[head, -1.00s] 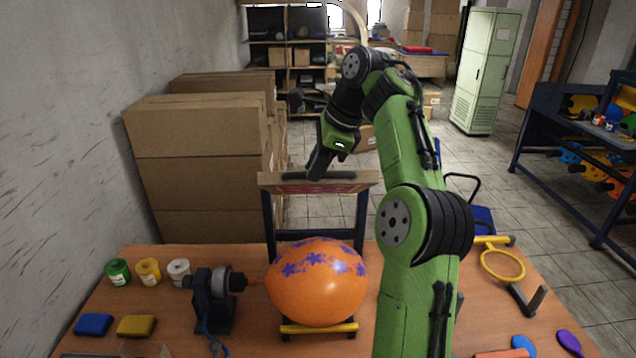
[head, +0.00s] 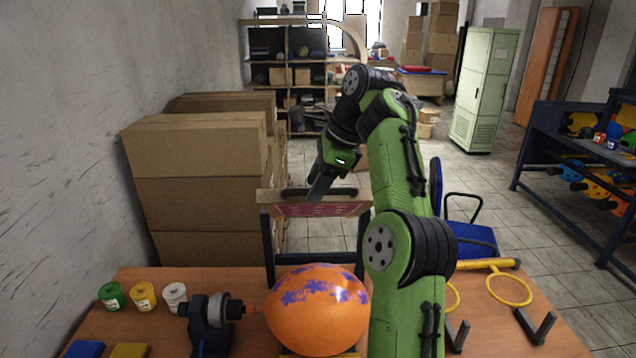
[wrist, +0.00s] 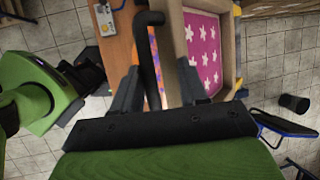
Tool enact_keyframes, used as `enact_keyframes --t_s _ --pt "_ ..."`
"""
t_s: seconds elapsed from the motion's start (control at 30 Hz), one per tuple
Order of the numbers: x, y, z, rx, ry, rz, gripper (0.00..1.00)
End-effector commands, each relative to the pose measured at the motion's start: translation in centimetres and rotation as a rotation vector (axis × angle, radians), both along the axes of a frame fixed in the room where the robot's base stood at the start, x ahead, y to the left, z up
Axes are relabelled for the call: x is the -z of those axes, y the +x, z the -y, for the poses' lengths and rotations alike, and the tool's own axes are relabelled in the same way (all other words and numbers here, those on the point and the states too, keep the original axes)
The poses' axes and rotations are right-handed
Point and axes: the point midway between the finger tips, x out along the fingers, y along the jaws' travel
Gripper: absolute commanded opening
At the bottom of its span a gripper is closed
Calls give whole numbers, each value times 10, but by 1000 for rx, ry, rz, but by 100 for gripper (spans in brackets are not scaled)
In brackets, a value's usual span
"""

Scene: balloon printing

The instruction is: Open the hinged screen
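The hinged screen (head: 345,208) is a wooden frame with a pink panel. In the head view it sits nearly edge-on at the top of two dark posts behind the balloon, part of its pink face showing. The wrist view shows its pink, white-starred panel (wrist: 203,50) to the right of my fingers. Its black bar handle (wrist: 148,45) runs between my fingers, closer to the left one. My gripper (head: 316,192) is at the handle; the fingers look apart, with a gap beside the bar. The orange balloon (head: 318,312) with purple stars lies in front of and below the screen.
A dark motor-like device (head: 208,322) and several paint jars (head: 143,296) are left of the balloon. Yellow rings (head: 508,288) and dark brackets (head: 536,326) are at the right. Cardboard boxes (head: 200,205) stand behind left. A blue trolley (head: 474,240) stands behind right.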

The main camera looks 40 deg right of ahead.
Motion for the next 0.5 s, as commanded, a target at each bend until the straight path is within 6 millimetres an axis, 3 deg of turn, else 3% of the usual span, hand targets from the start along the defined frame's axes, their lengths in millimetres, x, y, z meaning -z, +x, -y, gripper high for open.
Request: enact_keyframes --t_s 0.27,0.5 --pt "-8 -3 3 5 1 2 42" --pt "-6 -61 37 10 0 2 42"
